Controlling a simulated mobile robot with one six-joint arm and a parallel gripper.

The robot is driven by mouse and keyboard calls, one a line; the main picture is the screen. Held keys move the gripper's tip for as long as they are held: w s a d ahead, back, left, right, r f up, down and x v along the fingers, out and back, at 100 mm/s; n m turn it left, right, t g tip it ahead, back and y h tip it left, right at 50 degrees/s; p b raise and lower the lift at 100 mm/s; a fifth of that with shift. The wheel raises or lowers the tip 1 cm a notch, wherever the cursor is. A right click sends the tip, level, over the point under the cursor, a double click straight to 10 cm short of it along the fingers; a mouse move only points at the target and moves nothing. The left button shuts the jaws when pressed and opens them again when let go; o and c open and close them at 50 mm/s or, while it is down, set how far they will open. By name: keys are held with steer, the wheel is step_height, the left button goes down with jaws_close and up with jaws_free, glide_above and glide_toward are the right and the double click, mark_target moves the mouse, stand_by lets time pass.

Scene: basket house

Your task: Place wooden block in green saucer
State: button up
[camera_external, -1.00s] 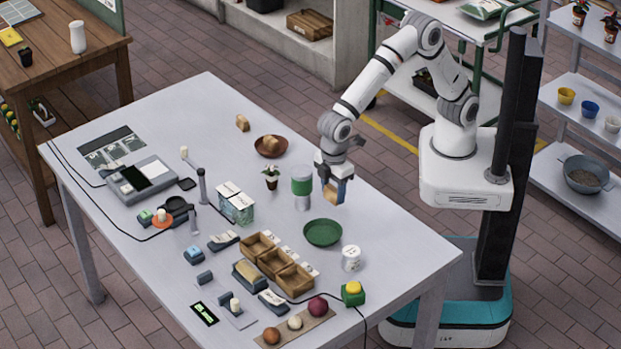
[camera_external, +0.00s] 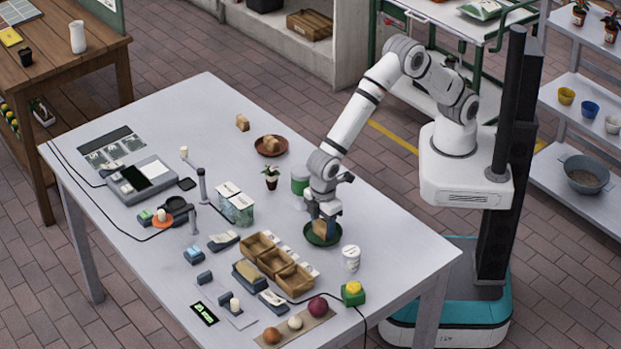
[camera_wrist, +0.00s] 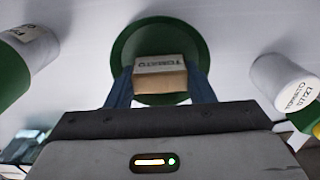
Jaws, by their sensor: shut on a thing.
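My gripper (camera_external: 322,222) is shut on a tan wooden block (camera_external: 319,228) and points down over the green saucer (camera_external: 330,242). In the wrist view the block (camera_wrist: 160,76) sits between my blue fingers, with dark lettering on its top. The round green saucer (camera_wrist: 135,45) shows behind and around it. I cannot tell whether the block touches the saucer. My gripper hides part of the saucer in the external view.
A green-and-white can (camera_external: 299,184) stands just behind my gripper. A white labelled cup (camera_external: 350,258) stands right of the saucer. Wooden trays (camera_external: 275,262) lie to its left. A brown saucer (camera_external: 262,149) holding a block and a potted plant (camera_external: 271,176) stand farther back.

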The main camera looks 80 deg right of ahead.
mark_target(323, 224)
steer(key=shift+f, duration=0.1)
steer(key=shift+f, duration=0.15)
steer(key=o, duration=0.7)
steer(key=shift+c, duration=0.2)
step_height(323, 224, up, 12)
steer(key=shift+r, duration=0.2)
